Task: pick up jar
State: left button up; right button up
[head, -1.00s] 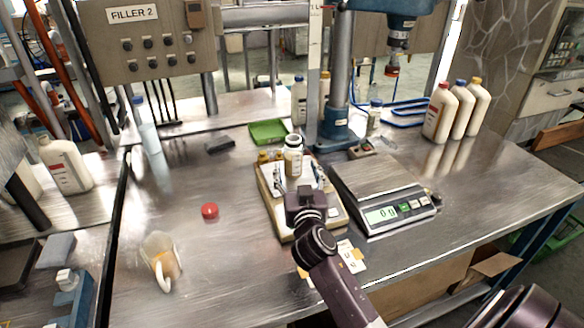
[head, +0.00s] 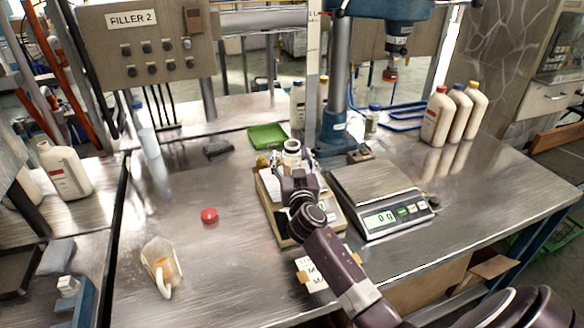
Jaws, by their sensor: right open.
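A small open jar (head: 292,148) with a white rim stands upright at the far end of the wooden-framed tray (head: 286,241), in the middle of the metal table. My right gripper (head: 293,168) is over the tray, just on the near side of the jar, and is open. The gripper and wrist hide the lower part of the jar. I cannot tell whether the fingers are around the jar or touch it. My left gripper is not in view.
A scale (head: 384,201) stands right of the tray. A red cap (head: 209,215) and a clear jug (head: 161,266) are on the left. A green tray (head: 267,136) and the drill-press column (head: 335,75) are behind. White bottles (head: 438,117) stand back right.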

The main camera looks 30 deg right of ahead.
jog(key=shift+c, duration=0.4)
jog(key=c, duration=1.3)
jog(key=shift+r, duration=1.3)
notch_tip(320, 180, up, 17)
jog(key=p, duration=0.1)
jog(key=shift+r, duration=0.2)
